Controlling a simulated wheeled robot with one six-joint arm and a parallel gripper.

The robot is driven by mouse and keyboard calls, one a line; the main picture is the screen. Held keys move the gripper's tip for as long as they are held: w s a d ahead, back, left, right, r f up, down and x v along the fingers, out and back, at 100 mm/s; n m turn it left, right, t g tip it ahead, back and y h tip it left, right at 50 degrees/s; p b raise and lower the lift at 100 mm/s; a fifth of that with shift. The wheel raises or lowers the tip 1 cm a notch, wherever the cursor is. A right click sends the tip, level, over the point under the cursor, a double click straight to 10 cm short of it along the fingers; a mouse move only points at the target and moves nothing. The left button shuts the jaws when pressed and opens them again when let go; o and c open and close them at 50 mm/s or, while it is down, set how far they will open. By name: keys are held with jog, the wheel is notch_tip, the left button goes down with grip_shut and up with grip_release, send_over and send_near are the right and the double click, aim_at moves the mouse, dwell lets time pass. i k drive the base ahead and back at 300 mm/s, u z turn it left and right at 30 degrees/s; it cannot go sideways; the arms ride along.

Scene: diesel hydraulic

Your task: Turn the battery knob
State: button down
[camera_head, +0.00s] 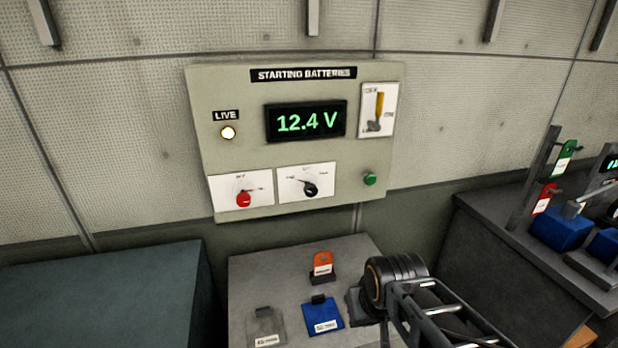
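The STARTING BATTERIES panel (240,100) is mounted on the far wall. A red knob (244,199) sits on a white plate at its lower left. A black knob (310,189) sits on another white plate to its right. The plates' small lettering is too small to read, so I cannot tell which is the battery knob. The display (306,121) reads 12.4 V, and the LIVE lamp (228,133) glows. My arm shows at bottom centre right, in front of and below the panel. My gripper (362,306) seems to be at its dark left end, apart from both knobs; its fingers cannot be made out.
A green button (370,179) and a yellow-handled lever (379,108) are on the panel's right side. A grey bench (250,275) below holds orange, blue and grey tags. A teal cabinet (100,295) stands left; a cluttered dark bench (490,215) stands right.

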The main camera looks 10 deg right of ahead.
aim_at(310, 189)
jog(key=z, duration=0.05)
jog(key=k, duration=1.2)
jog(key=u, duration=0.9)
jog(key=i, duration=1.35)
jog(key=z, duration=0.85)
